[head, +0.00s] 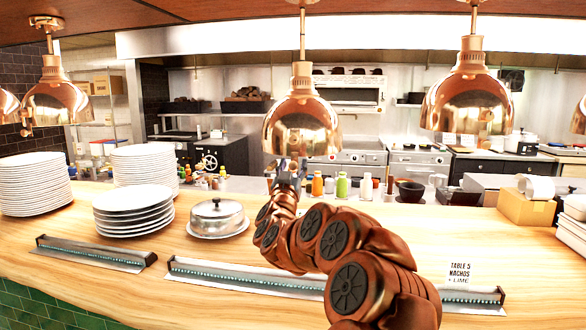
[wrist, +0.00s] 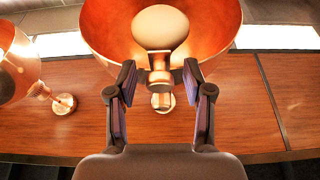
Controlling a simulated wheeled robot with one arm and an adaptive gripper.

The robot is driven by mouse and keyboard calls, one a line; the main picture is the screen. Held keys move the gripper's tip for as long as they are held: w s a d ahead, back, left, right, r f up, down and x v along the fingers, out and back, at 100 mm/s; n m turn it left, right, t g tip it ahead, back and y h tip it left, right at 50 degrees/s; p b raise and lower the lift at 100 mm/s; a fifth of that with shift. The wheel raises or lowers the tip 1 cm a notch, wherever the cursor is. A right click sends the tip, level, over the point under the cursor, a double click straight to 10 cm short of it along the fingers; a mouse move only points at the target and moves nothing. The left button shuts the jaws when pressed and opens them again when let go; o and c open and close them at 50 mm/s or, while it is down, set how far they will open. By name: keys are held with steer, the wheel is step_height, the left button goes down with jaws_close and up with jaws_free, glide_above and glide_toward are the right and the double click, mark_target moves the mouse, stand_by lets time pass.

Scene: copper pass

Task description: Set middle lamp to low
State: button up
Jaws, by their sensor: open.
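The middle lamp (head: 302,128) is a copper dome hanging on a rod over the counter in the head view. In the wrist view I look up into its orange-copper shade (wrist: 95,30), with a pale round bulb (wrist: 160,27) inside. A small copper knob-like part (wrist: 158,79) shows below the bulb at the near rim. My gripper (wrist: 160,72) is open, with one finger on each side of this part; I cannot tell whether either touches it. In the head view my gripper (head: 288,168) is just under the lamp's lower left edge. The knob is not clear there.
Other copper lamps hang to the left (head: 55,98) and right (head: 468,100). Plate stacks (head: 133,210) and a domed dish (head: 217,216) stand on the wooden counter at left. Sauce bottles (head: 342,186) stand behind my arm. A cardboard box (head: 525,208) is at right.

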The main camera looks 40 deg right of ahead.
steer(key=v, duration=1.2)
steer(key=shift+w, duration=0.1)
stand_by(0.5)
